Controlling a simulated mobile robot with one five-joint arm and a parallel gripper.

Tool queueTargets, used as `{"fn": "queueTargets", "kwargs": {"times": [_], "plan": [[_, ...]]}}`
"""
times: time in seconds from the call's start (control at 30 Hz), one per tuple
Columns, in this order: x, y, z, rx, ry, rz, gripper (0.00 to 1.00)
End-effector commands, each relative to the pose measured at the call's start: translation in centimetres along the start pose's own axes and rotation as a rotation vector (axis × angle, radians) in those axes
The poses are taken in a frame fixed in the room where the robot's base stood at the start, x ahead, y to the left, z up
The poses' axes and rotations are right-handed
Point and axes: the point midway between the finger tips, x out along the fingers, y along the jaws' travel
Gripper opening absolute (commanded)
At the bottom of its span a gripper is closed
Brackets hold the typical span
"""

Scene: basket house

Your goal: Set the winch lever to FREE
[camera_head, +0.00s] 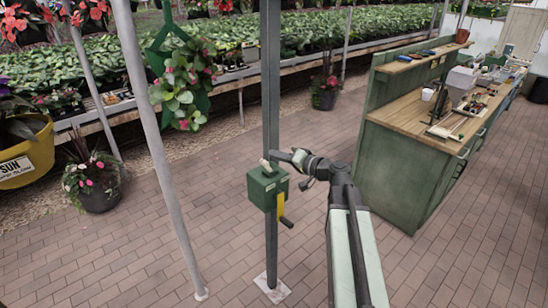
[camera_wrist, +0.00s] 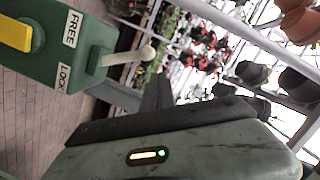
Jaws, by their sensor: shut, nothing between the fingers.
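The green winch box (camera_head: 262,190) is mounted on a dark upright post. Its pale lever (camera_head: 266,165) sticks out at the top. In the wrist view the lever's round knob (camera_wrist: 148,53) points right, and its base looks nearer the LOCK label (camera_wrist: 63,77) than the FREE label (camera_wrist: 72,28). A yellow crank part (camera_head: 281,206) hangs at the box's side. My gripper (camera_head: 276,155) is shut and empty, just above and right of the box, close to the lever. In the wrist view its dark fingers (camera_wrist: 158,92) lie below the knob; I cannot tell whether they touch it.
A grey slanted pole (camera_head: 150,120) stands left of the post. A green workbench (camera_head: 405,165) with tools is at right. A hanging plant (camera_head: 182,85) is at upper left, with plant beds behind. The brick floor around the post is clear.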

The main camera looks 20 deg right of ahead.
Motion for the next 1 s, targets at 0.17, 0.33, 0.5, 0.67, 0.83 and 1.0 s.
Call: {"fn": "queueTargets", "kwargs": {"times": [0.17, 0.33, 0.5, 0.67, 0.83, 1.0], "plan": [[-3.7, -0.3, -1.8, 0.002, 0.008, 0.004, 0.0], [-7.6, -0.3, -1.8, 0.002, 0.009, 0.005, 0.0], [-9.9, -0.3, -1.8, 0.001, 0.007, 0.003, 0.0], [-10.7, -0.2, -1.8, 0.001, 0.006, 0.003, 0.0], [-10.7, -0.2, -1.7, 0.001, 0.006, 0.003, 0.0], [-10.7, -0.2, -1.7, 0.001, 0.006, 0.003, 0.0]]}}
